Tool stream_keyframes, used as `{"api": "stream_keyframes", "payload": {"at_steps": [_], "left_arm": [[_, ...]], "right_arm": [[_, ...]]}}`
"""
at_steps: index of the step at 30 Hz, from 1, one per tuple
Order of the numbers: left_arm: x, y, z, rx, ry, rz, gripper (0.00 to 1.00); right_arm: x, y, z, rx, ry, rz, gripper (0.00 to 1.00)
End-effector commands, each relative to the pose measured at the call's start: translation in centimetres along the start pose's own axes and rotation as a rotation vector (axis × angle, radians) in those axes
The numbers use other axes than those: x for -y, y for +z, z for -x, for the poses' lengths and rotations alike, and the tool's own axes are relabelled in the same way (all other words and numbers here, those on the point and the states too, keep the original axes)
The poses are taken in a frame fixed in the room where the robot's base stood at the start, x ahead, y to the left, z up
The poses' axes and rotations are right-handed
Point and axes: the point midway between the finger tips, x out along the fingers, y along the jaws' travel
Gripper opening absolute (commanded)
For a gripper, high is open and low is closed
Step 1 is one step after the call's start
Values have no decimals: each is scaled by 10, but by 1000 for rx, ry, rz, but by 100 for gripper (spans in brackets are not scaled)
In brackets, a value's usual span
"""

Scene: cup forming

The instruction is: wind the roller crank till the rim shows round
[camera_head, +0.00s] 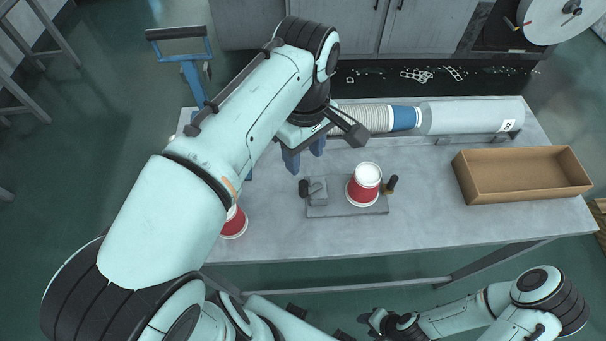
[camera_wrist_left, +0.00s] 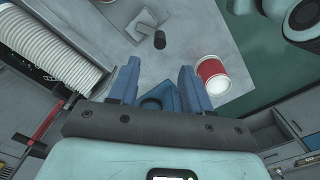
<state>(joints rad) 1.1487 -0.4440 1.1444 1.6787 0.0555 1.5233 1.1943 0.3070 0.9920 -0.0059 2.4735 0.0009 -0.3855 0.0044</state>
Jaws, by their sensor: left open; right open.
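The roller is a grey base plate (camera_head: 345,210) with a grey block (camera_head: 317,188) and a black crank knob (camera_head: 304,188) at its left end. A red-and-white cup (camera_head: 364,191) stands on the plate; its top looks white and round. A second dark handle with a brass-coloured part (camera_head: 391,184) is right of the cup. My left gripper (camera_head: 304,158) is open and empty, above and behind the knob; in the left wrist view the knob (camera_wrist_left: 159,40) is ahead of the fingers (camera_wrist_left: 158,85), apart from them. My right gripper (camera_head: 374,324) is open beyond the front edge, touching nothing.
Another red-and-white cup (camera_head: 234,224) is partly hidden by my left arm; it also shows in the left wrist view (camera_wrist_left: 212,76). The front right table is clear.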

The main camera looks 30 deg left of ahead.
Motion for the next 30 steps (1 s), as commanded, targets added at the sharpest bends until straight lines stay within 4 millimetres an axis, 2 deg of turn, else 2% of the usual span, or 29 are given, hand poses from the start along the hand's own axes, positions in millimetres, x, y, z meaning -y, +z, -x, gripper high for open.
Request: {"api": "stream_keyframes", "payload": {"at_steps": [1, 9, 15, 21, 29, 30], "left_arm": [[2, 0, -15, 1, -6, 1, 48], [2, 0, -72, 2, -5, 3, 48], [1, 0, -102, 2, -2, 3, 48], [0, 0, -114, 1, 1, 2, 48], [0, 0, -115, 0, 3, 1, 48], [0, 0, -115, 0, 2, 2, 42]], "right_arm": [[-4, 4, -7, 6, 2, -2, 44], [-12, 12, -22, 16, 6, -6, 44], [-14, 14, -27, 19, 7, -7, 44], [-15, 14, -28, 20, 7, -7, 44], [-15, 14, -28, 20, 7, -8, 44], [-15, 14, -28, 20, 7, -8, 44]]}}
